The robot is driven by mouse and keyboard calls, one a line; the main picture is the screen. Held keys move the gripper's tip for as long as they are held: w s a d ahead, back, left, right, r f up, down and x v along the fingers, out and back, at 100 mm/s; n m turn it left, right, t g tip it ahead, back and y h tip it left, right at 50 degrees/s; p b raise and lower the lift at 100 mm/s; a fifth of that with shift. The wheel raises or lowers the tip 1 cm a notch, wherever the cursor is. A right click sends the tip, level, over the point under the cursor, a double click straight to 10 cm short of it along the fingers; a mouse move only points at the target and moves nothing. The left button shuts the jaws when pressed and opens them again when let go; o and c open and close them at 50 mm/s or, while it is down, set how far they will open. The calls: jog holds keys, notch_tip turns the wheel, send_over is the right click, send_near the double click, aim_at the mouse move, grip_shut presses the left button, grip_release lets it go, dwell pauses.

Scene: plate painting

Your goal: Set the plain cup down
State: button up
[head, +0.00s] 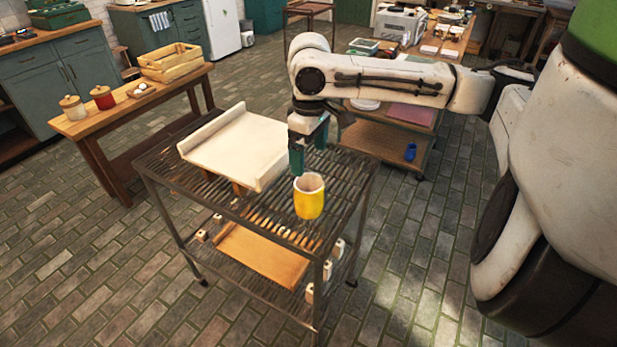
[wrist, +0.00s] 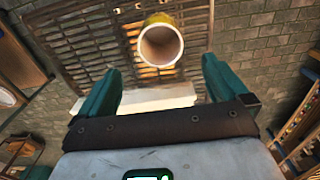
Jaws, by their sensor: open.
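A yellow cup with a pale upper band (head: 309,198) stands upright on the slatted top of a dark metal rack cart (head: 262,211), near its front right corner. My gripper (head: 307,158) has teal fingers and is just behind the cup and slightly higher in the head view. In the wrist view the gripper (wrist: 161,72) has its two fingers spread wide with nothing held. The cup's open mouth (wrist: 160,46) shows beyond the fingertips, apart from both.
A cream tray-like board (head: 236,146) lies on the cart beside the cup, to the left. The lower shelf holds an orange-brown board (head: 262,255) and small blocks. A wooden bench (head: 130,112) with jars and a crate stands at the left. Brick floor around the cart is free.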

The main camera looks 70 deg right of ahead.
jog(key=w+a+r+n+t+y, duration=0.1)
jog(key=w+a+r+n+t, duration=0.15)
jog(key=w+a, duration=0.7)
jog(key=w+a+r+n+t+y, duration=0.1)
jog(key=w+a+r+n+t, duration=0.2)
jog(key=w+a, duration=0.65)
jog(key=w+a+f+m+t+y, duration=0.2)
jog(key=w+a+f+t, duration=0.15)
jog(key=a, duration=0.55)
jog(key=s+a+f+m+g+h, duration=0.1)
jog(key=s+a+f+g, duration=0.15)
jog(key=s+f, duration=0.5)
jog(key=s+a+f+m+g, duration=0.1)
jog(key=s+a+f, duration=0.35)
jog(key=f, duration=0.55)
jog(key=s+d+f+g+h, duration=0.1)
jog(key=s+d+f+g, duration=0.1)
jog(key=s, duration=0.6)
jog(key=s+d+f+g+h, duration=0.2)
jog(key=s+d+f, duration=0.2)
jog(key=s, duration=0.5)
notch_tip(320, 180, down, 2)
jog(key=shift+s+d+f+n, duration=0.1)
jog(key=shift+s+d+n, duration=0.1)
jog(key=shift+n, duration=0.25)
jog(key=shift+g, duration=0.25)
